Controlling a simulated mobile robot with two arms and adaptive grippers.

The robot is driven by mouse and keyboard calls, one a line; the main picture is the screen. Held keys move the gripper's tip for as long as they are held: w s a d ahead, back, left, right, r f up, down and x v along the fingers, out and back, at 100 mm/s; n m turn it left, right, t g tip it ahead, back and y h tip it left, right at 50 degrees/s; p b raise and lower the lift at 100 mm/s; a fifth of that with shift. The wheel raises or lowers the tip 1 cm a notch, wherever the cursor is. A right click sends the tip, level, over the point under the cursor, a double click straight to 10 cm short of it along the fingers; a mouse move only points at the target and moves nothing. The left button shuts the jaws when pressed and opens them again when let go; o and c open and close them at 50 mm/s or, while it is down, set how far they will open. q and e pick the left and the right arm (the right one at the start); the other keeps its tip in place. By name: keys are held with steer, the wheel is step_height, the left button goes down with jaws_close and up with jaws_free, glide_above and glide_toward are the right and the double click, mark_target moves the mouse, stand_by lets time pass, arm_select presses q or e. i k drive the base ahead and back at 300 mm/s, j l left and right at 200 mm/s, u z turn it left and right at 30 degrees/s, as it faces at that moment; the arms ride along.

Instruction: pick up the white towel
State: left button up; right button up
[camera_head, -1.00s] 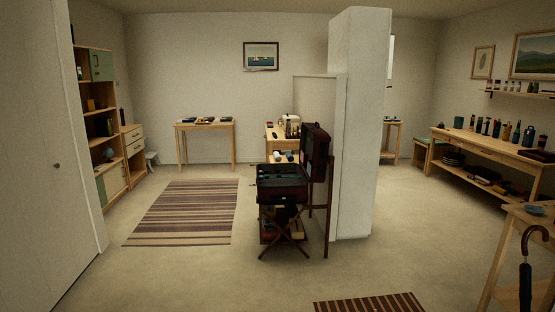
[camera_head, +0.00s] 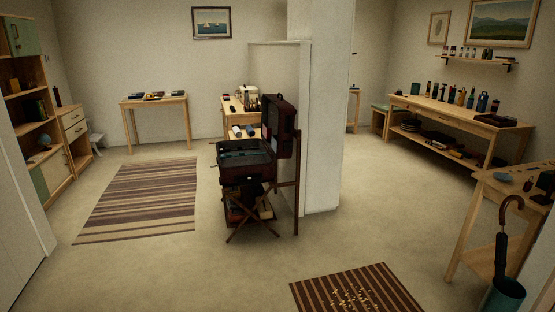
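I cannot make out a white towel for certain. Small pale rolled shapes (camera_head: 243,131) lie on the wooden desk behind the suitcase, but they are too small to tell what they are. The open dark suitcase (camera_head: 246,172) rests on a folding stand in the middle of the room, its lid raised on the right side. Dark and bluish items lie in it; I cannot tell them apart. Neither of my grippers is in view.
A striped rug (camera_head: 140,200) lies left of the suitcase and a smaller brown one (camera_head: 355,290) in front. A white partition (camera_head: 322,120) stands just behind right. A side table (camera_head: 510,185) and umbrella (camera_head: 501,250) are at right.

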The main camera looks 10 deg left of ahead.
mark_target(236, 130)
steer(key=i+j+u, duration=0.35)
steer(key=i, duration=0.2)
steer(key=i+j+u, duration=0.25)
steer(key=i+u, duration=0.15)
steer(key=i, duration=0.15)
steer(key=i+u, duration=0.35)
steer(key=i, duration=2.15)
steer(key=i+z, duration=0.25)
steer(key=i, duration=0.2)
steer(key=i+j+z, duration=0.2)
steer(key=i, duration=0.25)
steer(key=i+j+z, duration=0.25)
steer(key=i, duration=0.15)
steer(key=i+j+z, duration=0.2)
steer(key=i+j, duration=0.1)
steer(key=i, duration=0.1)
